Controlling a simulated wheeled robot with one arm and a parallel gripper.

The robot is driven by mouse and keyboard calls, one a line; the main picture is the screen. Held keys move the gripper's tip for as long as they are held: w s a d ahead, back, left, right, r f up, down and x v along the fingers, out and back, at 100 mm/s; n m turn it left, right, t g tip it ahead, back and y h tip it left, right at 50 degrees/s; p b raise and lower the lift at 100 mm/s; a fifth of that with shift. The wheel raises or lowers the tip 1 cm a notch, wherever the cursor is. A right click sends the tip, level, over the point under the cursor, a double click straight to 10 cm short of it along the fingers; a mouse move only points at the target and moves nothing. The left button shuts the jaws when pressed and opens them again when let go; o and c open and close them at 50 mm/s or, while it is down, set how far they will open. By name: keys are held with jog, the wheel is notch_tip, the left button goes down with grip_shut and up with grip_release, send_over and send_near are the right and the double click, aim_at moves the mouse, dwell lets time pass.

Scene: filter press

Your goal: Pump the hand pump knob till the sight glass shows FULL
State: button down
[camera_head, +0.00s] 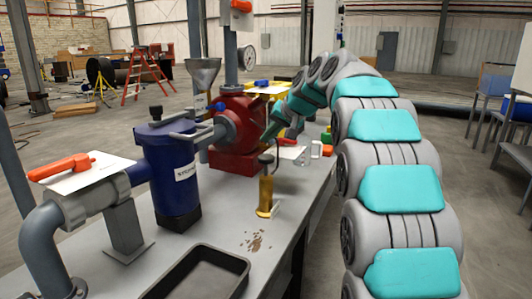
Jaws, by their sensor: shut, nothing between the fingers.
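The hand pump (266,192) is a brass upright cylinder on the bench, right of the blue filter housing. Its dark round knob (266,159) sits on top of a thin rod. My gripper (268,136) shows small and dark at the end of my teal and grey arm, just above the knob in the picture. It looks shut and empty; I cannot tell whether it touches the knob. A small clear piece (302,157) stands right of the pump, but I cannot tell if it is the sight glass. No FULL mark is readable.
The blue filter housing (172,178), red pump body (236,135) and grey funnel (202,72) crowd the bench. An orange-handled valve (62,167) is at left. A black tray (200,275) lies in front. Brown debris (256,241) lies on the bench near the hand pump.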

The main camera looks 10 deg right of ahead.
jog(key=shift+r+p, duration=0.7)
jog(key=shift+r, duration=0.55)
jog(key=s+f+n+g+h, duration=0.1)
jog(key=s+f+g, duration=0.2)
jog(key=s+f, duration=0.6)
jog(key=s+f+n+g+h, duration=0.1)
jog(key=s+f, duration=0.8)
jog(key=s, duration=1.7)
jog(key=s+f+n+g+h, duration=0.1)
jog(key=s+f+g, duration=0.4)
jog(key=s, duration=1.3)
notch_tip(320, 180, down, 4)
jog(key=shift+s+a+g+h, duration=0.2)
jog(key=shift+s+g+h, duration=0.2)
jog(key=shift+h, duration=0.4)
jog(key=c, duration=1.5)
grip_release()
jog(key=shift+w, duration=0.1)
